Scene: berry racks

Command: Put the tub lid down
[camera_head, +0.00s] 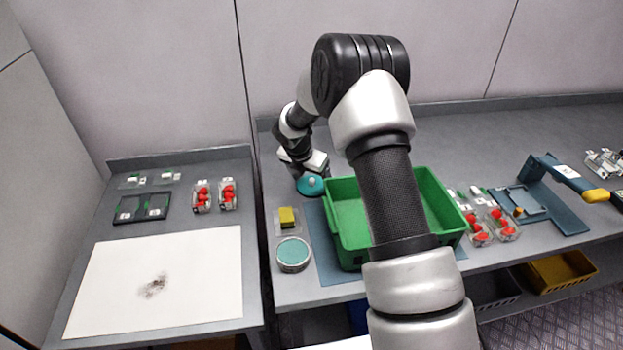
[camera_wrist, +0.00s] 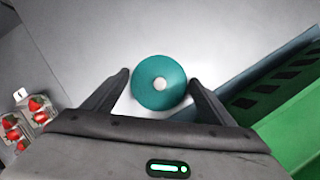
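The tub lid is a teal disc with a pale knob in its middle (camera_head: 311,186). It lies at the back of the middle counter, just left of the green crate (camera_head: 352,258). In the wrist view the lid (camera_wrist: 148,92) is flat between my fingertips. My gripper (camera_wrist: 160,78) is open, one finger on either side of the lid, with no clear contact. In the head view my gripper (camera_head: 309,174) is above the lid and partly hides it. A round tub (camera_head: 293,254) with a teal top surface stands nearer the counter's front edge.
A yellow sponge (camera_head: 287,217) sits on a small tray between lid and tub. A blue mat (camera_head: 322,252) lies under the crate. Clear berry punnets (camera_head: 202,197) stand on the left counter, beside a stained white sheet (camera_head: 205,275). A blue tool with a yellow tip (camera_head: 568,172) is at right.

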